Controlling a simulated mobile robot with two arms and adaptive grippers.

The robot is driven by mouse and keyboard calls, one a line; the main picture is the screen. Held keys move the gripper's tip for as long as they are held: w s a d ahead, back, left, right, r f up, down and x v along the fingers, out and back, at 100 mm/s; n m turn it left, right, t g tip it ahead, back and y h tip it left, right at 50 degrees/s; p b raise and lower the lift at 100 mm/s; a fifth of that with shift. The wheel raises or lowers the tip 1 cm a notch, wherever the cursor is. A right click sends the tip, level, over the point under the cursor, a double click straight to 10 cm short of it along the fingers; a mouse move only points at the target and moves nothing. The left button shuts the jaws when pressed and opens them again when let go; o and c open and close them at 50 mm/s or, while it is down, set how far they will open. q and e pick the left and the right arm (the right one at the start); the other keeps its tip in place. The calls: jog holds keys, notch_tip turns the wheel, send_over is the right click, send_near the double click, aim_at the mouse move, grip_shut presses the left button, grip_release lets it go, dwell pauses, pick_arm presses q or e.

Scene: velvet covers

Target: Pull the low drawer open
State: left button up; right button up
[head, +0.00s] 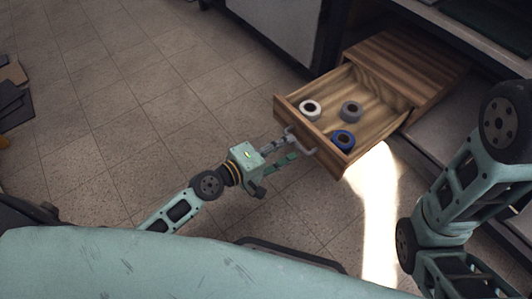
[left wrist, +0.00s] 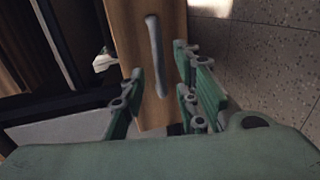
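The low drawer (head: 325,148) is a wooden box pulled out of its wooden housing (head: 410,62), with its inside showing. A grey bar handle (head: 300,141) is on its front; the handle also shows in the left wrist view (left wrist: 157,55). My left gripper (head: 291,148) is at the drawer front, by the handle. In the left wrist view its green fingers (left wrist: 158,88) are spread, with the handle between them and gaps on both sides. Whether a finger touches the handle I cannot tell. My right arm shows at the right; its gripper is out of view.
The drawer holds a white roll (head: 310,108), a grey roll (head: 351,110) and a blue roll (head: 343,139). A grey cabinet (head: 285,22) stands behind it. The tiled floor (head: 150,110) left of the drawer is clear; dark flat items (head: 12,100) lie at the far left.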

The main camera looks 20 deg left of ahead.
pick_arm(q)
jog(key=v, duration=0.9)
jog(key=shift+s, duration=0.2)
